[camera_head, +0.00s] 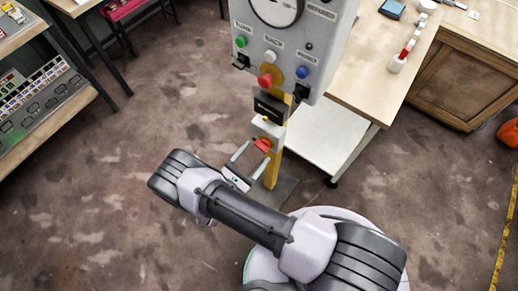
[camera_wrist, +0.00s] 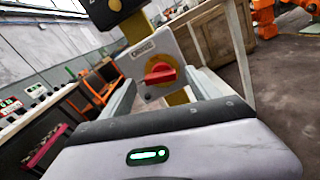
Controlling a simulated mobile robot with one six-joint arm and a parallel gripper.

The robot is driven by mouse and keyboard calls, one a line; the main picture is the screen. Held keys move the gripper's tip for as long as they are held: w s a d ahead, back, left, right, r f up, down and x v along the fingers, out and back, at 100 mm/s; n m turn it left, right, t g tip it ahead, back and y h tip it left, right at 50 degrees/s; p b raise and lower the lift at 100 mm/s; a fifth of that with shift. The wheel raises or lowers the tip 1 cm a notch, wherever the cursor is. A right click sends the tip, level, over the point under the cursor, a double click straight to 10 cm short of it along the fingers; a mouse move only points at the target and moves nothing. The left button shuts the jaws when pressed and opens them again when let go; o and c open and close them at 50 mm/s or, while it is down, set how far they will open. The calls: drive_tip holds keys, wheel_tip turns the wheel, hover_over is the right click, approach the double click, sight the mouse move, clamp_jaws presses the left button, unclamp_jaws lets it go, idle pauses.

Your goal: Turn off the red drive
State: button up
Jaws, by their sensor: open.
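The red drive switch is a red rotary handle (camera_wrist: 160,73) on a small grey box marked "DRIVE" in the wrist view. It also shows in the head view as a red handle (camera_head: 263,145) on a box low on the yellow post (camera_head: 272,172). In the wrist view the handle lies roughly level, slightly tilted. My gripper (camera_head: 246,157) is open, its two fingers apart and pointing at the box. In the wrist view the handle appears between the fingers (camera_wrist: 168,92). I cannot tell whether the fingertips touch it.
Above the box is a grey control panel (camera_head: 290,50) with coloured buttons, a red knob (camera_head: 265,81) and a gauge. A wooden-topped workbench (camera_head: 375,60) stands close on the right. A shelf with switch panels (camera_head: 40,105) is at left. The floor at lower left is clear.

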sight(259, 148)
drive_tip(key=shift+x, duration=1.5)
drive_tip(key=c, duration=1.4)
drive_tip(key=n+b, duration=0.1)
drive_tip(key=b, duration=0.1)
drive_tip(key=shift+w+f+n+b, duration=0.1)
drive_tip(key=shift+f+n+b, duration=0.2)
drive_tip(key=shift+f+n, duration=0.1)
drive_tip(key=shift+r+n+b, duration=0.15)
drive_tip(key=shift+n+b, duration=0.2)
drive_tip(key=shift+n, duration=0.15)
drive_tip(key=shift+o, duration=0.2)
drive_tip(key=shift+r+n, duration=0.2)
drive_tip(key=shift+n, duration=0.1)
drive_tip(key=shift+a, duration=0.1)
